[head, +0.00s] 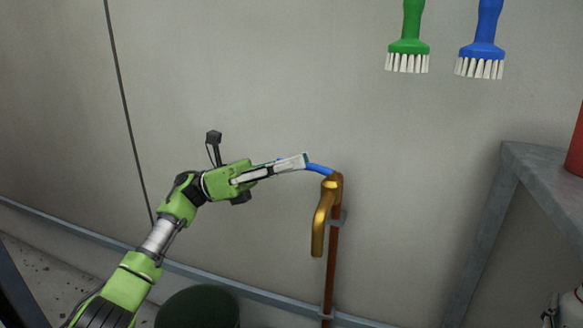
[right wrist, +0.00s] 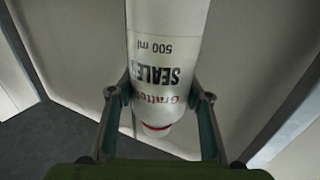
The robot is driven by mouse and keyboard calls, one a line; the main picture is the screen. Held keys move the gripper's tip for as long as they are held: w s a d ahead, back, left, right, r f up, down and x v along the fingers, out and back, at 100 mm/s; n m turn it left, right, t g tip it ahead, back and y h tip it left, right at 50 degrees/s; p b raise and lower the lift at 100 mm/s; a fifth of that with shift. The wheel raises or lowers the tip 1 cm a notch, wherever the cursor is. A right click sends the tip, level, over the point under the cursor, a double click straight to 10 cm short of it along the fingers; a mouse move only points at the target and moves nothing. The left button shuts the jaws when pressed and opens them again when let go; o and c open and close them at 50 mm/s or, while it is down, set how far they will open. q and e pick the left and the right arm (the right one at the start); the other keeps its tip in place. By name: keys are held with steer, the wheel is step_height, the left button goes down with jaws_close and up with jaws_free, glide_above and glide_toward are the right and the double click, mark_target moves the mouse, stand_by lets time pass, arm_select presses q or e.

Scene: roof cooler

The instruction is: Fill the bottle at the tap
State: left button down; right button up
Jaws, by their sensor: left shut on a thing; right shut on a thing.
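The brass tap (head: 322,222) is mounted on a brown upright pipe against the wall, its spout pointing down. A blue lever (head: 319,168) sits on top of it. My left gripper (head: 302,161) is shut on the lever's left end, reaching in from the left. In the right wrist view, my right gripper (right wrist: 160,95) is shut on a white bottle (right wrist: 165,35). The bottle has dark and red lettering, upside down in this view, and a red part at its near end. Its far end is cut off by the picture edge. No bottle shows under the spout.
A grey metal bench (head: 540,165) stands at the right, with a red object (head: 576,148) on it at the picture edge. A green brush (head: 408,45) and a blue brush (head: 484,45) hang high on the wall. A dark green round thing (head: 198,308) is at the bottom. Below the spout is clear.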

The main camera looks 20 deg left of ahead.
stand_by(0.3)
arm_select(q)
steer(key=c, duration=2.1)
jaws_free()
steer(key=shift+w, duration=0.1)
steer(key=shift+a, duration=0.1)
steer(key=v, duration=1.2)
